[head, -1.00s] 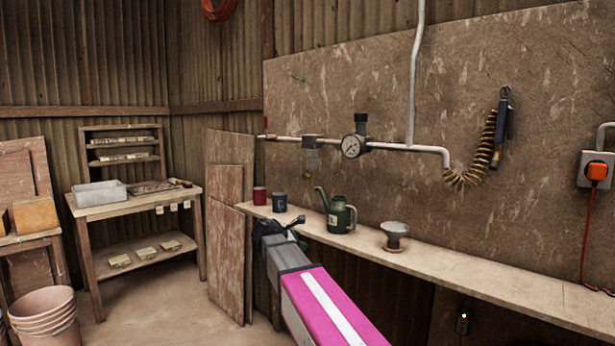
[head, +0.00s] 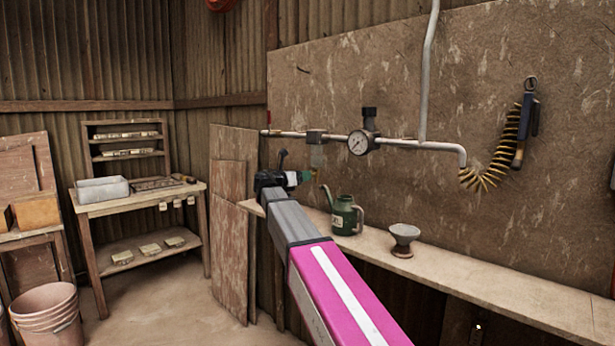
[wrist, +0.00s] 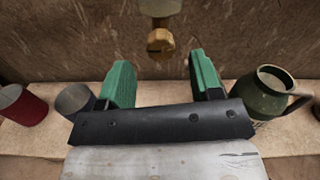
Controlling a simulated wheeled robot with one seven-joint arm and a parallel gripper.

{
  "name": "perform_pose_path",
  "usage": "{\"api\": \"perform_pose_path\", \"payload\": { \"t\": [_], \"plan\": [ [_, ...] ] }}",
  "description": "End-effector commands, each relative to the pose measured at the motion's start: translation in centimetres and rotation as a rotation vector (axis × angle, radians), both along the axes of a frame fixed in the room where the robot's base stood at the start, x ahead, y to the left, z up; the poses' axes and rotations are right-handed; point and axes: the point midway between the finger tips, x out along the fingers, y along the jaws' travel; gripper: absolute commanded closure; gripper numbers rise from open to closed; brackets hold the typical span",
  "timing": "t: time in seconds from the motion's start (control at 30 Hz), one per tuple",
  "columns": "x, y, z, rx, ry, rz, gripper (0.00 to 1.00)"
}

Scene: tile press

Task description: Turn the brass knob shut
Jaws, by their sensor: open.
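The brass knob (wrist: 161,43) hangs under the clear bowl of the filter on the wall pipe. A slot-like mark shows on its face in the wrist view. In the head view only a small part of the brass knob (head: 316,174) shows just past my green fingers, below the clear bowl (head: 317,155). My gripper (wrist: 160,72) is open, its two green fingers spread to either side of the knob's line. The knob appears ahead of the fingertips, with a gap between them and nothing held. In the head view my gripper (head: 306,176) is just below the bowl.
The pressure gauge (head: 358,143) is on the pipe right of the filter. On the shelf (head: 455,277) below stand a green oil can (head: 345,215) and a funnel (head: 404,240).

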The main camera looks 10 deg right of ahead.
Motion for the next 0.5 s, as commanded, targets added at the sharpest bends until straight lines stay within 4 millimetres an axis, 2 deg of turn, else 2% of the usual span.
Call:
{"api": "perform_pose_path", "payload": {
  "t": [0.03,0.2,0.5],
  "plan": [
    [0.7,-0.8,0.0,0.000,0.000,-0.003,0.41],
    [1.8,-2.4,0.0,0.000,0.000,-0.001,0.41],
    [2.4,-3.3,0.0,0.001,-0.001,0.000,0.41]
  ]
}}
